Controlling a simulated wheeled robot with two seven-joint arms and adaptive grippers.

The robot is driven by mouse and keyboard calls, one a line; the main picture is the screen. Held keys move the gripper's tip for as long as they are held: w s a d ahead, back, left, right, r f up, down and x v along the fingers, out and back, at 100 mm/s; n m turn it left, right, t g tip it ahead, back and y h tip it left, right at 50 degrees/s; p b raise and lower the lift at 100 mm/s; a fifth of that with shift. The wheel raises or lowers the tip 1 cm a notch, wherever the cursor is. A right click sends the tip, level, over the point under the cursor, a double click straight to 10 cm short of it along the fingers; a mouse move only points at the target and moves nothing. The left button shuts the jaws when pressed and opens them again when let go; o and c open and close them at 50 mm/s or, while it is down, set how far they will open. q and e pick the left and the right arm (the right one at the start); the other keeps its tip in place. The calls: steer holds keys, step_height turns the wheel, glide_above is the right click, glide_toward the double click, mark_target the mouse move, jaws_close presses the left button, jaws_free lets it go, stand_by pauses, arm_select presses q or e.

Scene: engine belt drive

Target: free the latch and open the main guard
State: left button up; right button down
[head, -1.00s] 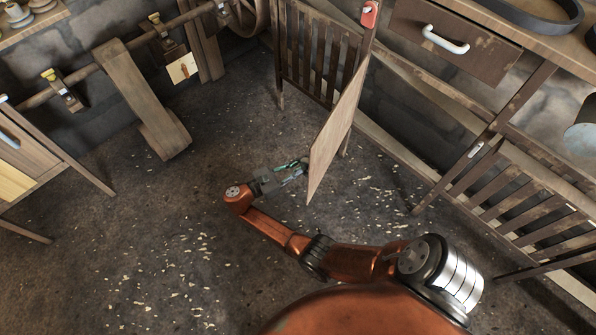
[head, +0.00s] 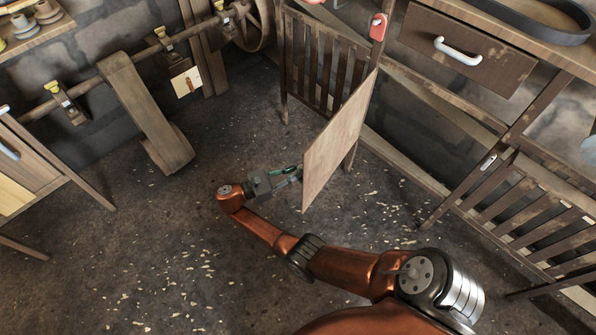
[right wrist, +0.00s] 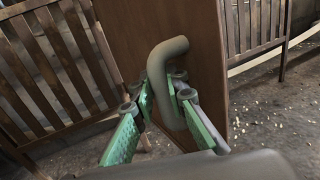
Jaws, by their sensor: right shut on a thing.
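The main guard (head: 340,140) is a flat wooden panel. It stands out from the slatted fence, swung away from it into the room. In the right wrist view, its brown face (right wrist: 205,55) carries a bent grey handle (right wrist: 165,62). My right gripper (head: 296,174) is at the left side of the panel in the head view. In the right wrist view, its green-padded fingers (right wrist: 172,108) are closed around the lower part of the handle. A red piece (head: 378,27), possibly the latch, sits at the top of the post by the panel. My left gripper is not in view.
The slatted fence (head: 318,62) stands behind the panel. A wooden bench with a drawer (head: 465,50) is at the upper right. A slanted wooden beam or belt (head: 145,115) and a shaft (head: 90,85) are at the left. The floor between them is open.

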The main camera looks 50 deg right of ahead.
steer(key=shift+d, duration=0.3)
steer(key=c, duration=2.1)
jaws_free()
steer(key=shift+s+d, duration=0.1)
steer(key=shift+o, duration=1)
steer(key=shift+a, duration=0.25)
steer(key=shift+a, duration=0.1)
steer(key=v, duration=0.7)
steer(key=shift+w, duration=0.3)
steer(key=shift+a, duration=0.15)
